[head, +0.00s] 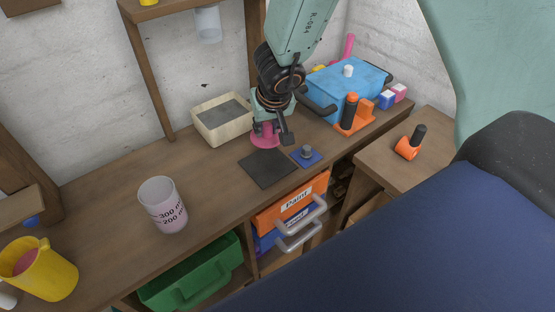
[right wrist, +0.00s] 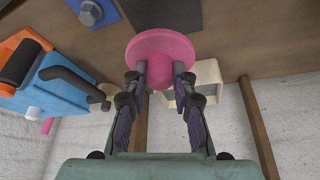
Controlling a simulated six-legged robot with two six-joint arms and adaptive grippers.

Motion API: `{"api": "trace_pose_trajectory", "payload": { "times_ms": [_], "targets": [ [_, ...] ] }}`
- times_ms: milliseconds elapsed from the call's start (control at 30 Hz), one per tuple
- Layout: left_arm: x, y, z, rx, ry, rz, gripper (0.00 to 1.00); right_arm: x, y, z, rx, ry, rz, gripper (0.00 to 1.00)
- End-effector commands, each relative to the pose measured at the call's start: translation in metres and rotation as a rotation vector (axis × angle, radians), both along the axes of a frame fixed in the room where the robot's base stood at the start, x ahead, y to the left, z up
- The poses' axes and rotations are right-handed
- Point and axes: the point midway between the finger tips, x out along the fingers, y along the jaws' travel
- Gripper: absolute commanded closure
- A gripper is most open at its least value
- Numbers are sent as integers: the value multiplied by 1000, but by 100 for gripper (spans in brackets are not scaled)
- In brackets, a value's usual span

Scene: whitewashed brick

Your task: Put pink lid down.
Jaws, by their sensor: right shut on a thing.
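The pink lid (head: 264,143) is a round disc with a knob, at the bench beside a cream box. My right gripper (head: 271,126) comes from above and is shut on the lid's knob. In the right wrist view the lid (right wrist: 160,43) lies flat across the fingertips (right wrist: 160,78), disc toward the bench. I cannot tell whether it touches the bench. A dark square mat (head: 268,169) lies just in front of it, bare. My left gripper is not in view.
The cream box (head: 223,121) stands left of the lid. A blue plate with a knob (head: 306,156) lies right of the mat. A blue toolbox (head: 345,88) and orange holder (head: 354,119) stand farther right. A measuring cup (head: 163,205) and yellow jug (head: 38,270) stand left.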

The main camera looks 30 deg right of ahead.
Motion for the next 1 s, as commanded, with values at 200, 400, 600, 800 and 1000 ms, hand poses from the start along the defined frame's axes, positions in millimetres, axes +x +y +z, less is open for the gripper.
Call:
{"api": "trace_pose_trajectory", "payload": {
  "times_ms": [200,400,600,800,1000],
  "targets": [
    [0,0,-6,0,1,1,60,2,9,-6,6,-2,39,100],
    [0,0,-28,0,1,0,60,2,10,-27,6,-2,39,100],
    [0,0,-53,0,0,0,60,2,9,-51,6,-2,39,100],
    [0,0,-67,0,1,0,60,3,7,-64,6,-3,36,100],
    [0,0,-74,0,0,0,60,3,5,-72,5,-3,34,100]
  ]
}}
